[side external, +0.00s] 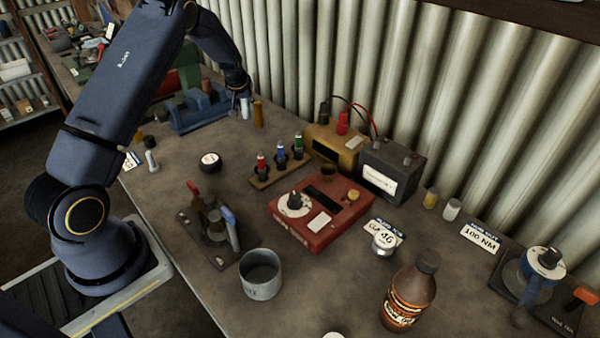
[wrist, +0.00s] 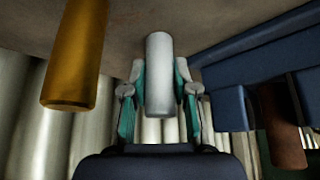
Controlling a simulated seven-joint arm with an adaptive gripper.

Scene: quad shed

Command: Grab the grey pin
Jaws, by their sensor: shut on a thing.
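The grey pin (wrist: 159,75) is a pale grey cylinder. In the wrist view it stands between the two fingers of my gripper (wrist: 160,100), which is shut on it. In the side external view the pin (side external: 245,108) shows below my gripper (side external: 240,92) at the far end of the bench. I cannot tell whether the pin's end touches the bench.
A brass-coloured pin (wrist: 78,55) stands close beside, apart from my gripper; it also shows in the side external view (side external: 258,114). A blue block-like fixture (side external: 198,112) is on the other side. The corrugated wall (side external: 340,60) runs behind the bench.

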